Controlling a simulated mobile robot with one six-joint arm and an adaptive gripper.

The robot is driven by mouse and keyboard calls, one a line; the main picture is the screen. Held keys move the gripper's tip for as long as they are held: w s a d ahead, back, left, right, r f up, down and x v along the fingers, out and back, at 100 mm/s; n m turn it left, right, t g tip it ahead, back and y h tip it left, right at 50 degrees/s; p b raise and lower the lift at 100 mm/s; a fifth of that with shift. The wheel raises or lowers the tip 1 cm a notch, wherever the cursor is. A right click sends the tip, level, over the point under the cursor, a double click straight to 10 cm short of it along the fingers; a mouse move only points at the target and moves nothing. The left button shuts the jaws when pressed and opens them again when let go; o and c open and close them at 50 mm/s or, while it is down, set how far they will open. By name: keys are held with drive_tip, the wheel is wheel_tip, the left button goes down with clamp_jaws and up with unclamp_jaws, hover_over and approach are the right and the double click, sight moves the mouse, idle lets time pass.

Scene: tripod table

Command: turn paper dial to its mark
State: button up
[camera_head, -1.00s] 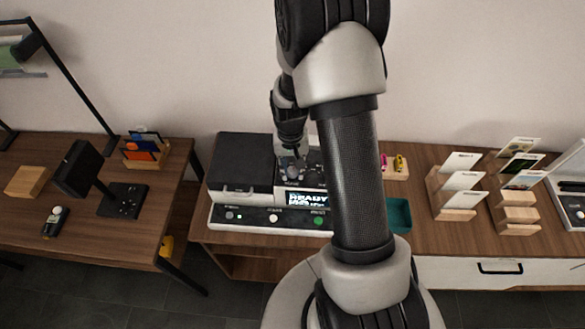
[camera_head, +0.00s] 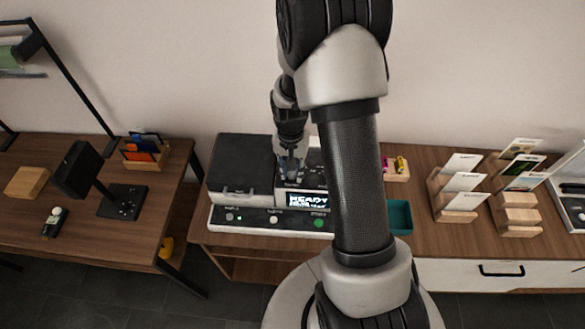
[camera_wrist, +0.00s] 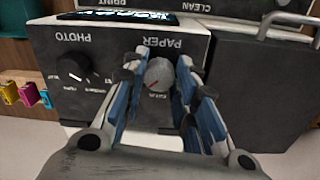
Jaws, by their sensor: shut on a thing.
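Lettering beside the dial is partly hidden by the fingers, and I cannot make out the mark. In the head view my gripper (camera_head: 290,168) comes down onto the printer (camera_head: 240,165); the dial is hidden there.
A black photo dial (camera_wrist: 75,68) is beside the paper dial. The printer's front has a lit READY display (camera_head: 307,199) and a green button (camera_head: 319,223). A teal tray (camera_head: 399,216), small coloured items and wooden card holders (camera_head: 457,205) stand to the right.

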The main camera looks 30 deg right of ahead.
sight(291, 172)
drive_tip(key=o, duration=1)
drive_tip(key=shift+o, duration=0.2)
drive_tip(key=shift+r, duration=0.1)
wheel_tip(291, 172, up, 12)
drive_tip(key=shift+w+a, duration=0.1)
drive_tip(key=shift+a, duration=0.05)
